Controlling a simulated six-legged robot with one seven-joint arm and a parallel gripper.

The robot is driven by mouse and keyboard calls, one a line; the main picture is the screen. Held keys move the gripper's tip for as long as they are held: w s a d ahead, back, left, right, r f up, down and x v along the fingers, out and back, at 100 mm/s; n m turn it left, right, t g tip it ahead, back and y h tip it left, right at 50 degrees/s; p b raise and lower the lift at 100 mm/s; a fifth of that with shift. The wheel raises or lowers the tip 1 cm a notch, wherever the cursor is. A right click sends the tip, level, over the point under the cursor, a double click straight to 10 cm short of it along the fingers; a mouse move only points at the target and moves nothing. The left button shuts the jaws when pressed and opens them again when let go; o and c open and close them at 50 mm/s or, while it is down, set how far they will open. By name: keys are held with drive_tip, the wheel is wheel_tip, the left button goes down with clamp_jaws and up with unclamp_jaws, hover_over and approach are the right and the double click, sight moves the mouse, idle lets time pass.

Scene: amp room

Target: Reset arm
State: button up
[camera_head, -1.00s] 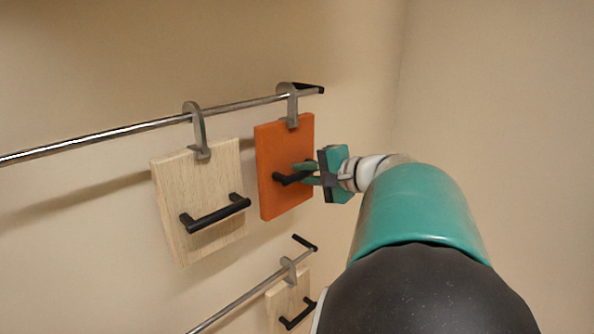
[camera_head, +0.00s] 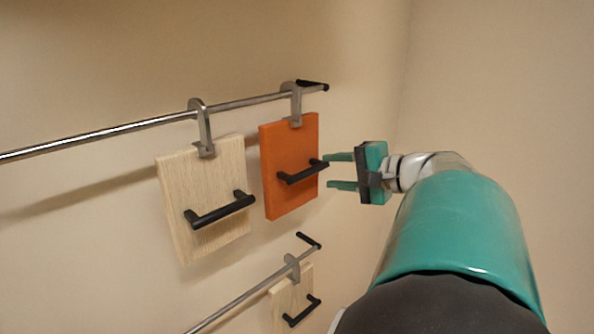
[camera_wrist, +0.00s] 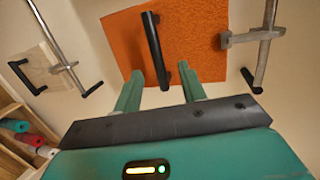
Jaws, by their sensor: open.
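My gripper (camera_head: 341,171) is open and empty, just right of the orange board (camera_head: 278,196) in the head view. Its two teal fingers point left toward the board's black handle (camera_head: 303,173) and stand apart from it. The orange board hangs by a grey hook (camera_head: 296,105) from the upper metal rail. In the wrist view my gripper's fingers (camera_wrist: 163,92) spread on either side of the lower end of the black handle (camera_wrist: 152,45), with the orange board (camera_wrist: 190,45) behind. My arm reaches in from the lower right.
A pale wooden board (camera_head: 205,180) with a black handle hangs left of the orange one on the upper rail (camera_head: 90,138). A lower rail (camera_head: 245,297) holds another pale board (camera_head: 287,297). Rolled items (camera_wrist: 25,135) lie on shelves at the wrist view's left. The right wall side looks clear.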

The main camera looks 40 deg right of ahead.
drive_tip(key=v, duration=0.6)
drive_tip(key=shift+s, duration=0.35)
drive_tip(key=shift+r, duration=0.1)
